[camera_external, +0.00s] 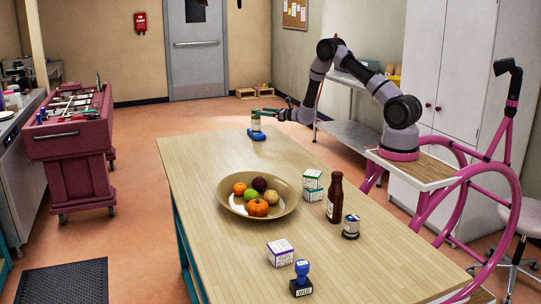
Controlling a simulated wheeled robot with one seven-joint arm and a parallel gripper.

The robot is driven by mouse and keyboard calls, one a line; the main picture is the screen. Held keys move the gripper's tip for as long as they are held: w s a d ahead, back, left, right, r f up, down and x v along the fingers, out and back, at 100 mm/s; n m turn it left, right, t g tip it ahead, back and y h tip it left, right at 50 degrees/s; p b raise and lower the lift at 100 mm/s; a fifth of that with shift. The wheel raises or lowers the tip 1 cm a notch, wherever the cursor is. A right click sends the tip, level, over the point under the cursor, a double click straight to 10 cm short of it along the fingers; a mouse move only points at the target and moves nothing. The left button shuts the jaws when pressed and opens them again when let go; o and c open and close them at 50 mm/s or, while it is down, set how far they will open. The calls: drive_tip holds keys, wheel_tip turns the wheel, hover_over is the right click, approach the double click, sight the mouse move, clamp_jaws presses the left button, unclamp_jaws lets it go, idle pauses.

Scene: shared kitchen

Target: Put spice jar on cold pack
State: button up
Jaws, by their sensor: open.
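A small pale jar with a label, which looks like the spice jar (256,124), is at the far end of the wooden table. It appears upright on a flat blue pack, the cold pack (257,136). My gripper (262,112) is open at the top of this jar, with the arm reaching in from the right. The view is too small to show whether the fingers touch the jar.
On the wooden table (210,160) are a fruit bowl (284,208), stacked small boxes (312,187), a brown bottle (334,198), a dark-lidded jar (351,227), a purple-white box (280,252) and a blue stamp (301,278). The table around the blue pack is clear.

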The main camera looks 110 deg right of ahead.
drive_tip(key=w+a+r+n+t+y, duration=0.2)
drive_tip(key=w+a+r+n+y, duration=0.5)
drive_tip(key=a, duration=0.5)
drive_tip(key=w+a+r+n+t+y, duration=0.4)
drive_tip(key=w+a+r, duration=0.45)
drive_tip(key=a, duration=0.45)
drive_tip(key=a+r+n+g+y, duration=0.3)
drive_tip(key=a+r+n+y, duration=0.15)
drive_tip(key=a, duration=0.75)
drive_tip(key=a+r+n+g+y, duration=0.2)
drive_tip(key=a+r+n+y, duration=0.3)
drive_tip(key=a, duration=0.6)
drive_tip(key=s+a+r+n+g, duration=0.1)
drive_tip(key=s+a+n+g, duration=0.4)
drive_tip(key=a, duration=0.5)
drive_tip(key=s+a+r+n+g, duration=0.1)
drive_tip(key=s+a+n+g, duration=0.1)
drive_tip(key=s+a+n, duration=0.65)
drive_tip(key=s+a+n+h, duration=0.3)
drive_tip(key=s+n+h, duration=0.2)
drive_tip(key=s, duration=0.7)
drive_tip(key=shift+s+a+r+n+h, duration=0.25)
drive_tip(key=shift+r+n+h, duration=0.15)
drive_tip(key=shift+n, duration=0.6)
